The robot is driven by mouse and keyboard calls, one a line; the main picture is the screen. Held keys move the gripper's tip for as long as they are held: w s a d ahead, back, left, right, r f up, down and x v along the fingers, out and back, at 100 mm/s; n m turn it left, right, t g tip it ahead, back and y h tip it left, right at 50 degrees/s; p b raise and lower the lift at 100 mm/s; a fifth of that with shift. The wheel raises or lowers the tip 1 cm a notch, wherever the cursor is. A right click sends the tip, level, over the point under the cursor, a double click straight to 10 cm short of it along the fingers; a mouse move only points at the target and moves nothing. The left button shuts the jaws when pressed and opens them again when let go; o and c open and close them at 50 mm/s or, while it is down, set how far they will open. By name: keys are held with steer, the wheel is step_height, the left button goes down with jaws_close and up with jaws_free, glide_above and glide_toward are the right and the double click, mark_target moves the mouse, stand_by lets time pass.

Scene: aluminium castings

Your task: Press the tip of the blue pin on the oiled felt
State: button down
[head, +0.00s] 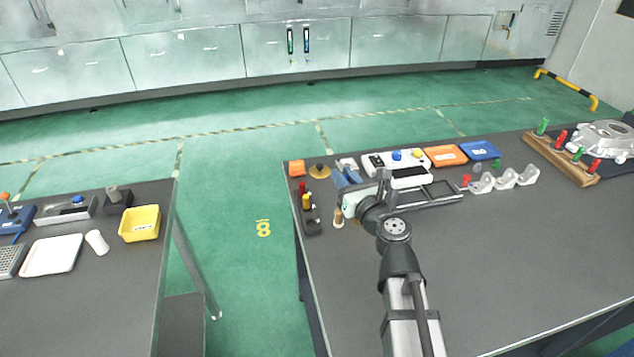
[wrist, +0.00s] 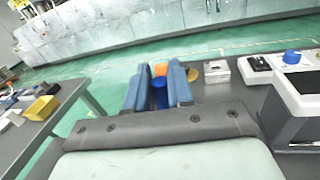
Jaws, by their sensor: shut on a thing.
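My gripper (head: 346,178) has blue fingers and is over the left part of the right-hand bench. In the wrist view my gripper (wrist: 157,72) is shut on the blue pin (wrist: 160,93), which stands between the fingers. The pin's tip is hidden, and I cannot pick out the pin in the head view. A small grey metal tin (head: 347,164) is just behind the gripper; it also shows right of the fingers in the wrist view (wrist: 217,71). I cannot tell whether it holds the oiled felt. The pin appears apart from the tin.
Behind the gripper are an orange block (head: 297,168) and a round brown piece (head: 320,171). A dark rack with coloured pins (head: 312,226) is at left. A white device (head: 405,176), orange tray (head: 446,156) and blue tray (head: 481,150) stand right. The front bench is clear.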

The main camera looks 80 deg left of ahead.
steer(key=w+a+m+t, duration=0.1)
steer(key=w+m, duration=0.1)
steer(key=w, duration=0.9)
steer(key=shift+s+a+f+g+h, duration=0.15)
steer(key=shift+s+f+g, duration=0.35)
steer(key=shift+f, duration=0.8)
steer(key=shift+s+a+f+g+h, duration=0.15)
steer(key=shift+s+f+g, duration=0.3)
steer(key=shift+f, duration=0.8)
steer(key=shift+s+a+f+g+h, duration=0.15)
steer(key=shift+s+f+g, duration=0.35)
steer(key=shift+f, duration=0.8)
steer(key=shift+w+f, duration=0.1)
steer(key=shift+f, duration=0.5)
steer(key=shift+r, duration=0.1)
step_height(320, 180, up, 7)
steer(key=shift+d, duration=0.1)
